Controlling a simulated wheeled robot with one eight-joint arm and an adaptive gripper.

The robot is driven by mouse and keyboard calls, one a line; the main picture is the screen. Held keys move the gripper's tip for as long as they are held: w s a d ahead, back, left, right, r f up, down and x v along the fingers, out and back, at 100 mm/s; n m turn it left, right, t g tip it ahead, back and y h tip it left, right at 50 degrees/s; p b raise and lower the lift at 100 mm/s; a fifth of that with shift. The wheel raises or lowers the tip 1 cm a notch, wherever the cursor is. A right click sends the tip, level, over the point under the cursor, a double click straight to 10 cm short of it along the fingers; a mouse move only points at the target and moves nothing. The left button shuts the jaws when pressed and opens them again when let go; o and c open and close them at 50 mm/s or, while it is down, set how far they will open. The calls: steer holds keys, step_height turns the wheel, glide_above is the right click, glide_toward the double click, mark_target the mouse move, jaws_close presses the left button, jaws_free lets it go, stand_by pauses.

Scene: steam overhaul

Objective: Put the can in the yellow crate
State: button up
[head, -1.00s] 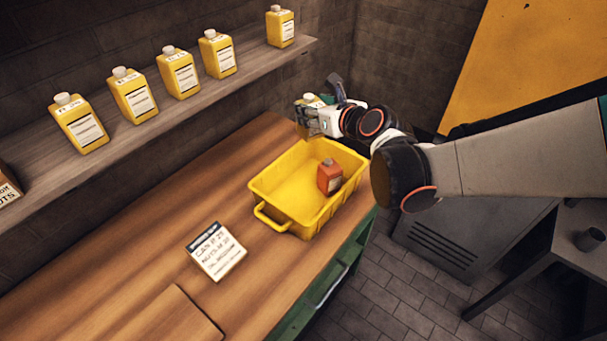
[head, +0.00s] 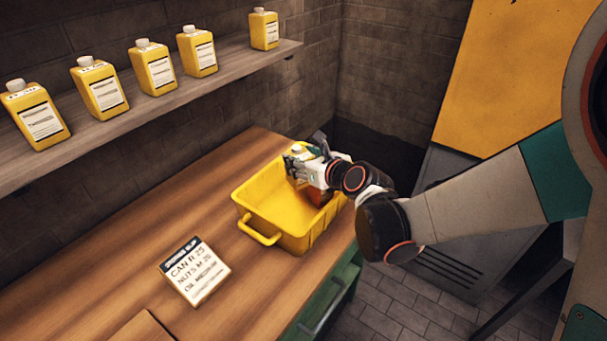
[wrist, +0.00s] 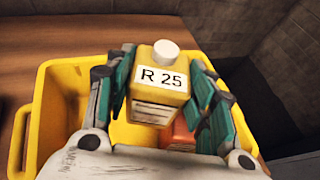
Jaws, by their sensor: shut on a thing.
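The yellow crate (head: 262,226) stands on the wooden workbench; its rim also shows in the wrist view (wrist: 40,120). My gripper (head: 297,163) is over the far part of the crate. The held can (head: 298,152) is mostly hidden by the gripper in the head view. An orange-red can (head: 320,193) is inside the crate, partly covered by my gripper; a part of it shows below the held can (wrist: 181,134).
Several yellow cans, one being (head: 100,87), stand on the wall shelf (head: 130,110) at left. A printed card (head: 195,270) lies on the workbench (head: 150,240) left of the crate. A brick wall is behind. The bench left of the crate is mostly clear.

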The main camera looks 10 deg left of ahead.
steer(key=shift+f+b, duration=1.2)
steer(key=shift+f, duration=0.7)
steer(key=shift+f+b, duration=0.5)
steer(key=shift+f, duration=0.15)
steer(key=o, duration=1.3)
